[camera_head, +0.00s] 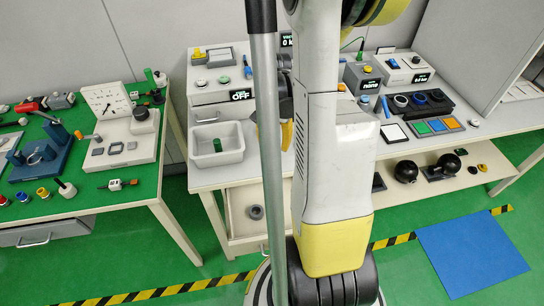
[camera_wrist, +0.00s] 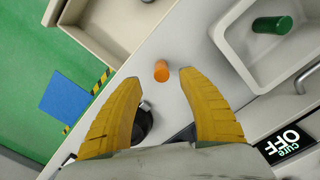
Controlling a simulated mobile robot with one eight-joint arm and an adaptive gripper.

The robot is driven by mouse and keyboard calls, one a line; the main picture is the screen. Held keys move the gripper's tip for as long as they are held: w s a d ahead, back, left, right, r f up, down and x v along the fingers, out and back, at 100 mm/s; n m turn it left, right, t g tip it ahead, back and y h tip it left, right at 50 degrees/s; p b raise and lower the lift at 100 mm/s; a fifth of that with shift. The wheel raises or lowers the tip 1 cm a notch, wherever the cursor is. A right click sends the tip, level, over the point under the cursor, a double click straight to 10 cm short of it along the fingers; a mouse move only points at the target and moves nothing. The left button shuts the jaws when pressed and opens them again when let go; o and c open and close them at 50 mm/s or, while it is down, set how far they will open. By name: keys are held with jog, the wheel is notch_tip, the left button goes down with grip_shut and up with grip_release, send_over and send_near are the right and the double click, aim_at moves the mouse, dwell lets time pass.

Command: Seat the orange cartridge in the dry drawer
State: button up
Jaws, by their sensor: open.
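In the wrist view the orange cartridge (camera_wrist: 162,71) is a small cylinder on the pale bench top. It shows in the gap between the yellow fingertips of my open gripper (camera_wrist: 159,78), and neither finger visibly touches it. I cannot tell how far above it the fingers are. In the head view my arm hides the cartridge; part of a yellow finger (camera_head: 286,134) shows beside the arm. A closed drawer with a handle (camera_head: 207,118) is in the box marked OFF, and an open drawer (camera_head: 232,208) is below the bench. I see no "dry" label.
A white tray (camera_head: 193,147) holding a green cylinder (camera_head: 217,145) stands left of my gripper. The box with the OFF display (camera_head: 240,95) stands behind the tray. A panel with coloured squares (camera_head: 437,126) and black equipment are on the right. A green-topped table (camera_head: 82,190) is at left.

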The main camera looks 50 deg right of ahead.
aim_at(274, 149)
notch_tip(274, 149, down, 5)
jog(key=b, duration=0.3)
jog(key=shift+w+d+f, duration=0.1)
jog(key=shift+w+f, duration=0.05)
grip_shut()
